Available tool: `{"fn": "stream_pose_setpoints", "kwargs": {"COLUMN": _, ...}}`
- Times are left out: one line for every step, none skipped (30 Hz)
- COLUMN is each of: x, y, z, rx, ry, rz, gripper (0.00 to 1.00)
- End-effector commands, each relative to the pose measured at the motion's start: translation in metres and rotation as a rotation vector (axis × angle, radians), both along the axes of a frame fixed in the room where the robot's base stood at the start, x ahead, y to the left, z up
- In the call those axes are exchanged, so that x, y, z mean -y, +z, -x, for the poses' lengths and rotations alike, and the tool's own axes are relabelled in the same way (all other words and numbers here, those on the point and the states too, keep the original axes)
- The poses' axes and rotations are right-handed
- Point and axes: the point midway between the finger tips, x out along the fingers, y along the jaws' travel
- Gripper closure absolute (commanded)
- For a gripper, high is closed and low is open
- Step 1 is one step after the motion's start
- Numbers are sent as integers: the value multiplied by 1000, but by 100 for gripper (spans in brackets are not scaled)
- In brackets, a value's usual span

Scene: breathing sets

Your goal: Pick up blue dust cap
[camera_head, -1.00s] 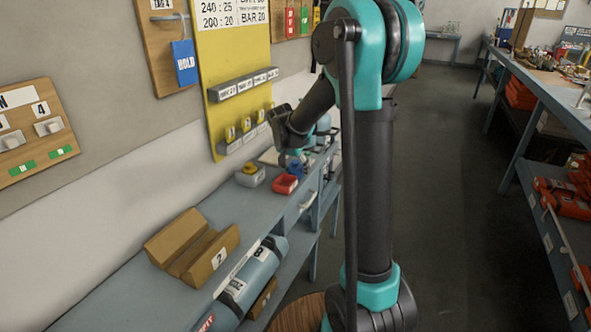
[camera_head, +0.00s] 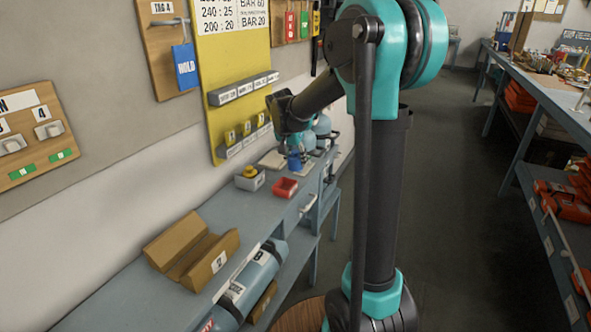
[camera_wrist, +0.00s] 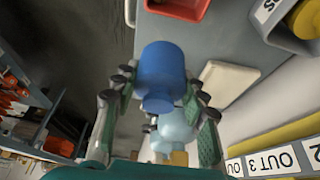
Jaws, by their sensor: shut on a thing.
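The blue dust cap (camera_wrist: 162,75) is a round blue piece with a narrower neck. In the wrist view it sits between the two fingers of my gripper (camera_wrist: 158,100), which are shut on it. In the head view the blue cap (camera_head: 294,161) shows small below my gripper (camera_head: 295,148), held above the far part of the bench, apart from the red bin. The finger contacts are partly hidden by the cap.
A red bin (camera_head: 285,188) and a grey bin (camera_head: 250,180) with a yellow piece stand on the bench (camera_head: 195,205). A white tray (camera_wrist: 228,80) lies near the wall. Light blue cylinders (camera_head: 322,126) stand beyond. A wooden V-block (camera_head: 190,250) is nearer.

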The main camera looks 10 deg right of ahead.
Motion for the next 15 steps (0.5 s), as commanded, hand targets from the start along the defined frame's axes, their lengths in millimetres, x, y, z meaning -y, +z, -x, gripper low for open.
{"fn": "stream_pose_setpoints", "kwargs": {"x": 0, "y": 14, "z": 1, "rx": 0, "ry": 0, "rz": 0, "gripper": 73}}
{"fn": "stream_pose_setpoints", "kwargs": {"x": 0, "y": 23, "z": 0, "rx": 0, "ry": 0, "rz": 0, "gripper": 73}}
{"fn": "stream_pose_setpoints", "kwargs": {"x": 0, "y": 34, "z": 1, "rx": 0, "ry": 0, "rz": 0, "gripper": 73}}
{"fn": "stream_pose_setpoints", "kwargs": {"x": 0, "y": 43, "z": 1, "rx": 0, "ry": 0, "rz": 0, "gripper": 73}}
{"fn": "stream_pose_setpoints", "kwargs": {"x": 0, "y": 51, "z": 1, "rx": 0, "ry": 0, "rz": 0, "gripper": 73}}
{"fn": "stream_pose_setpoints", "kwargs": {"x": 0, "y": 62, "z": 1, "rx": 0, "ry": 0, "rz": 0, "gripper": 73}}
{"fn": "stream_pose_setpoints", "kwargs": {"x": 0, "y": 70, "z": 1, "rx": 0, "ry": 0, "rz": 0, "gripper": 73}}
{"fn": "stream_pose_setpoints", "kwargs": {"x": 0, "y": 77, "z": 1, "rx": 0, "ry": 0, "rz": 0, "gripper": 73}}
{"fn": "stream_pose_setpoints", "kwargs": {"x": 0, "y": 87, "z": 1, "rx": 0, "ry": 0, "rz": 0, "gripper": 73}}
{"fn": "stream_pose_setpoints", "kwargs": {"x": 0, "y": 94, "z": 0, "rx": 0, "ry": 0, "rz": 0, "gripper": 73}}
{"fn": "stream_pose_setpoints", "kwargs": {"x": 0, "y": 100, "z": 0, "rx": 0, "ry": 0, "rz": 0, "gripper": 73}}
{"fn": "stream_pose_setpoints", "kwargs": {"x": 0, "y": 108, "z": 0, "rx": 0, "ry": 0, "rz": 0, "gripper": 73}}
{"fn": "stream_pose_setpoints", "kwargs": {"x": 0, "y": 114, "z": 1, "rx": 0, "ry": 0, "rz": 0, "gripper": 73}}
{"fn": "stream_pose_setpoints", "kwargs": {"x": 0, "y": 118, "z": 1, "rx": 0, "ry": 0, "rz": 0, "gripper": 73}}
{"fn": "stream_pose_setpoints", "kwargs": {"x": 0, "y": 124, "z": 0, "rx": 0, "ry": 0, "rz": 0, "gripper": 73}}
